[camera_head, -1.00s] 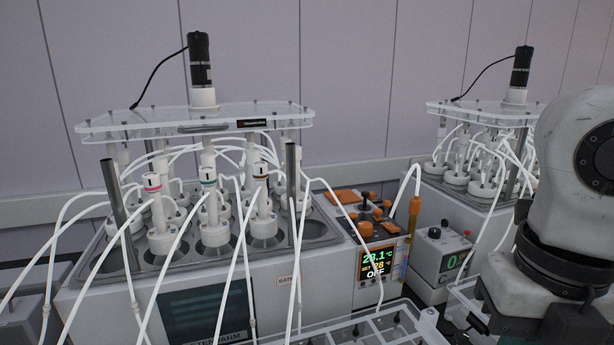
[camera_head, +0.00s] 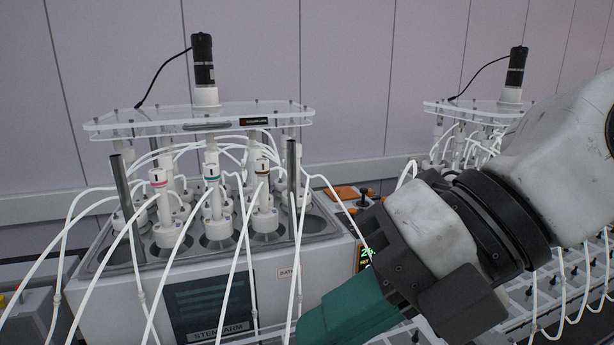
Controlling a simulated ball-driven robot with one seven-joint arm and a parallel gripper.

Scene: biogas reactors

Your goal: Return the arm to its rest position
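My arm reaches in from the right edge of the head view and points down to the lower left. It has a white link, black rings and a dark grey wrist. My gripper (camera_head: 350,308) is at its end, where a teal part runs to the bottom edge of the picture. I cannot make out separate fingertips or anything held.
The left reactor bath carries several tubed vessels under a clear plate (camera_head: 200,123) with a black motor (camera_head: 203,62). A second reactor unit (camera_head: 480,112) stands at the right, partly behind my arm. White tubes hang in front. A rack (camera_head: 575,280) lies at lower right.

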